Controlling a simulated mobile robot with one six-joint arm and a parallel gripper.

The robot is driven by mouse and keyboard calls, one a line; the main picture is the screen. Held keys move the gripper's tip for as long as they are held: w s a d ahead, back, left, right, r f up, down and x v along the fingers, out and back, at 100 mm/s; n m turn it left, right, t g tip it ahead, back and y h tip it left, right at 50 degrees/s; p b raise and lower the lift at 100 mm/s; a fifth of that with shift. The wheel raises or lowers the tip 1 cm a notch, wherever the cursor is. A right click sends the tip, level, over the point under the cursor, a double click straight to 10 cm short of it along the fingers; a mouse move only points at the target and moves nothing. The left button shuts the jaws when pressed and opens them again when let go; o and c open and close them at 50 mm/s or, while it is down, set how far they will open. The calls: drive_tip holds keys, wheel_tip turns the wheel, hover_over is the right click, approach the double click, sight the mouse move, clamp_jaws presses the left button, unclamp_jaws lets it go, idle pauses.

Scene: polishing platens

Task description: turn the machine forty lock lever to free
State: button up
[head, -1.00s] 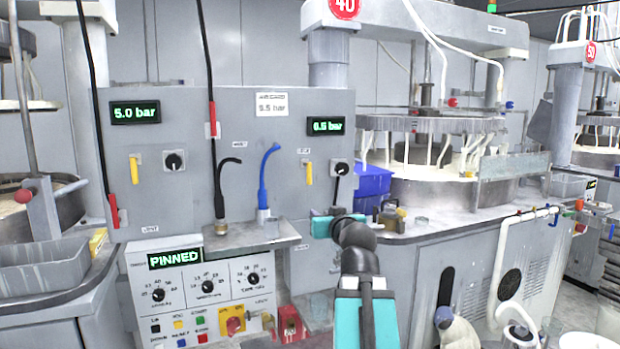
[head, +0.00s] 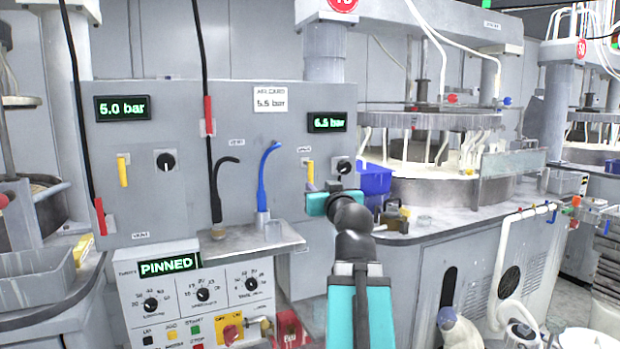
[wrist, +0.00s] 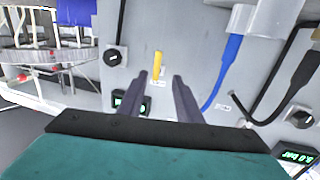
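The yellow lever (head: 310,171) on the right of the grey panel stands upright. I take it as the lock lever, though its small label is too blurred to read surely. In the wrist view the lever (wrist: 157,65) shows just beyond and between my two dark fingertips. My gripper (wrist: 164,80) is open, with a clear gap between its fingers. In the head view my gripper (head: 312,188) is at the lever's lower end, its fingers mostly hidden by its teal body. I cannot tell whether it touches the lever. A display (head: 167,265) reads PINNED.
A blue hose (head: 264,180) rises from a shelf (head: 240,240) to the left. A second yellow lever (head: 122,171) is far left. A blue bin (head: 375,180) stands at right.

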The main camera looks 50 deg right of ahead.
sight(311, 177)
drive_tip(key=shift+d, duration=0.2)
drive_tip(key=p+x, duration=0.3)
drive_tip(key=p, duration=0.3)
drive_tip(key=p+x, duration=0.3)
drive_tip(key=p, duration=0.4)
drive_tip(key=shift+w+d+r, duration=0.15)
drive_tip(key=shift+w+r, duration=0.05)
drive_tip(key=shift+w, duration=0.15)
idle(0.3)
drive_tip(key=w+p, duration=0.1)
drive_tip(key=p, duration=0.2)
drive_tip(key=shift+d+p, duration=0.3)
drive_tip(key=shift+d, duration=0.1)
drive_tip(key=shift+p+x, duration=0.6)
drive_tip(key=shift+x, duration=2.2)
drive_tip(key=shift+f, duration=0.15)
drive_tip(key=shift+c, duration=0.5)
